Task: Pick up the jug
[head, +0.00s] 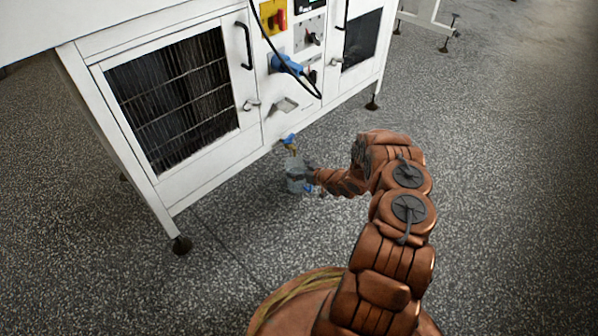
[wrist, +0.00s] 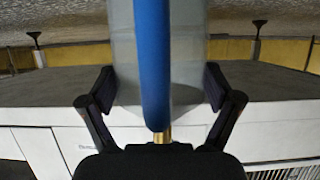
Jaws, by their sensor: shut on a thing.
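The jug (head: 295,174) is a small, pale, see-through vessel low in front of the white machine, with a bit of blue at its lower right. My gripper (head: 311,175) reaches it from the right. In the wrist view my gripper (wrist: 158,88) has one dark finger on each side of the pale jug body (wrist: 188,72), closed on it. A blue upright bar (wrist: 152,60), seemingly the jug's handle, runs between the fingers. Part of the jug is hidden by my gripper. I cannot tell whether its base touches the floor.
A tap with a blue lever (head: 289,139) and brass body sits just above the jug. The white machine (head: 206,165) stands behind on feet, with a blue plug (head: 286,64) and a hanging black cable. Speckled floor (head: 500,190) lies clear at right.

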